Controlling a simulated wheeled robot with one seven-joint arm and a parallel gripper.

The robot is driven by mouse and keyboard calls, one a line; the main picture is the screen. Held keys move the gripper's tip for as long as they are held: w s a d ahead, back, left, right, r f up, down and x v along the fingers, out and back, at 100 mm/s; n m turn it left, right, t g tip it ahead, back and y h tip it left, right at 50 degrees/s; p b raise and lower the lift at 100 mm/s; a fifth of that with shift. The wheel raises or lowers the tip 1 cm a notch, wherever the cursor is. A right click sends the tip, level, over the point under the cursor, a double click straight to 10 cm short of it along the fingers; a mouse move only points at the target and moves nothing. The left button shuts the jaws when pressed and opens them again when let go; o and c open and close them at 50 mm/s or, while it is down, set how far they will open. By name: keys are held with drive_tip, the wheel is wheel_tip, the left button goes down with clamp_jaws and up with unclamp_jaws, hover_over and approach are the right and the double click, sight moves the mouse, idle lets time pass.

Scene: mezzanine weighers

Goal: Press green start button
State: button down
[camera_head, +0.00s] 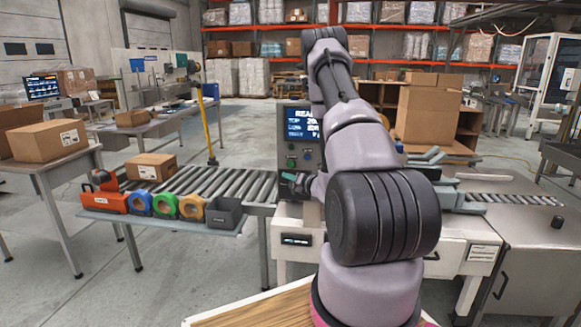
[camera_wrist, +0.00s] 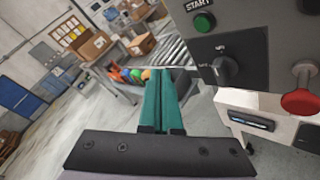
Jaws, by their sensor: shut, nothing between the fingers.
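The green start button (camera_wrist: 204,22) sits under a START label on the grey control panel (camera_wrist: 245,50) in the upper right of the wrist view. It also shows small in the head view (camera_head: 291,163), on the panel below the screen. My gripper (camera_wrist: 160,74) has teal fingers, shut together and empty. In the wrist view the fingertips are left of and below the button, apart from it in the picture. In the head view my gripper (camera_head: 290,178) is just below the button, partly hidden by my arm.
A black rotary knob (camera_wrist: 218,70) is below the button, and a red mushroom button (camera_wrist: 300,101) sticks out to the right. A roller conveyor (camera_head: 225,183) with a cardboard box (camera_head: 151,167) and tape rolls (camera_head: 166,205) lies left of the panel.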

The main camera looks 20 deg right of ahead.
sight(292, 167)
drive_tip(key=shift+w+d, duration=0.8)
drive_tip(key=shift+w, duration=0.4)
drive_tip(key=shift+w+d, duration=0.8)
drive_tip(key=shift+w, duration=0.35)
drive_tip(key=shift+w+d, duration=0.8)
drive_tip(key=shift+w, duration=0.4)
drive_tip(key=shift+w+d, duration=0.1)
drive_tip(key=shift+w+d, duration=0.15)
drive_tip(key=shift+w, duration=0.1)
drive_tip(key=shift+w+d, duration=0.25)
drive_tip(key=shift+w, duration=0.1)
drive_tip(key=shift+s+a, duration=0.5)
drive_tip(key=shift+s, duration=0.2)
drive_tip(key=shift+s+a, duration=0.7)
drive_tip(key=shift+s, duration=0.35)
drive_tip(key=shift+s+a, duration=0.7)
drive_tip(key=shift+s, duration=0.35)
